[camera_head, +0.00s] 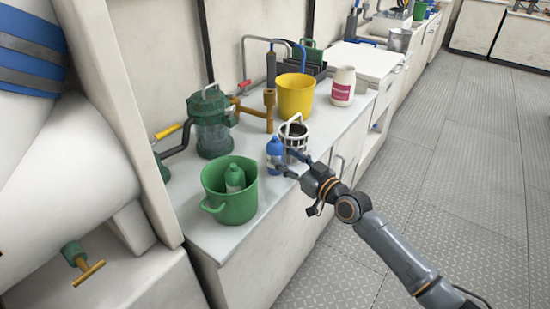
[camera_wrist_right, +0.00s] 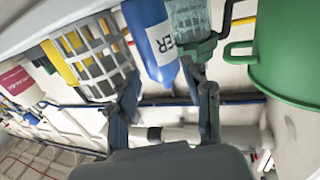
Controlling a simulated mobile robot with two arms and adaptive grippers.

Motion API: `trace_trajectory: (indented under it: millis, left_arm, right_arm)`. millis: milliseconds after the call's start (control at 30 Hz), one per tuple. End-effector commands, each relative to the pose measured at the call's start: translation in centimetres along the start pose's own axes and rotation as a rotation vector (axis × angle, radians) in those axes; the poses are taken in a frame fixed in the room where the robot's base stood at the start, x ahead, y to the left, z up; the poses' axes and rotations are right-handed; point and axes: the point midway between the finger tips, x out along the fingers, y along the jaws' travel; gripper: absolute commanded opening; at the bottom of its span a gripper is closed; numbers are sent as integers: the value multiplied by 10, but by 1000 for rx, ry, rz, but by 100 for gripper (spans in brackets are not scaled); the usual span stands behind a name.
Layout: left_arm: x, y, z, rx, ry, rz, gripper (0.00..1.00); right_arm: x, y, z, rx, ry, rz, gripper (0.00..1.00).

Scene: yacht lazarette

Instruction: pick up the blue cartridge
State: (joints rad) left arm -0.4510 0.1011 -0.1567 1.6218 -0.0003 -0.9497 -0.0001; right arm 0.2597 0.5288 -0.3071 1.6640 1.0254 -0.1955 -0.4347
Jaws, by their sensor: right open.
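The blue cartridge (camera_head: 274,152) stands upright on the counter, between the green bucket and the white basket. In the right wrist view the blue cartridge (camera_wrist_right: 150,35), with a white label, lies just beyond my fingertips. My right gripper (camera_head: 289,164) reaches in from the right at the cartridge's side. In the wrist view its two fingers (camera_wrist_right: 165,82) are spread apart with nothing held between them. I cannot tell whether a finger touches the cartridge. My left gripper is not in view.
A green bucket (camera_head: 229,207) with a green bottle (camera_head: 235,178) inside stands left of the cartridge. The white basket (camera_head: 293,143) is close on the right. A green strainer (camera_head: 211,124), yellow bucket (camera_head: 295,97) and white jar (camera_head: 343,86) stand farther back. The counter (camera_head: 225,238) has a front edge.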

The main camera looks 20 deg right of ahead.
Motion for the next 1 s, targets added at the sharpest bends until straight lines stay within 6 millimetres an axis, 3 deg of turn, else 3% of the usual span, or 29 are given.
trace_trajectory:
  millis: [233,567,767,1000]
  left_arm:
    - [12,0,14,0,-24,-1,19]
    - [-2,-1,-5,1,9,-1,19]
    - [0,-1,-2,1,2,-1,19]
    - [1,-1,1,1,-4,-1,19]
  right_arm:
    - [37,-1,-8,2,3,0,49]
    - [44,-2,-8,0,1,0,49]
    - [44,-1,-8,0,1,0,11]
    - [44,-1,-8,0,3,0,11]
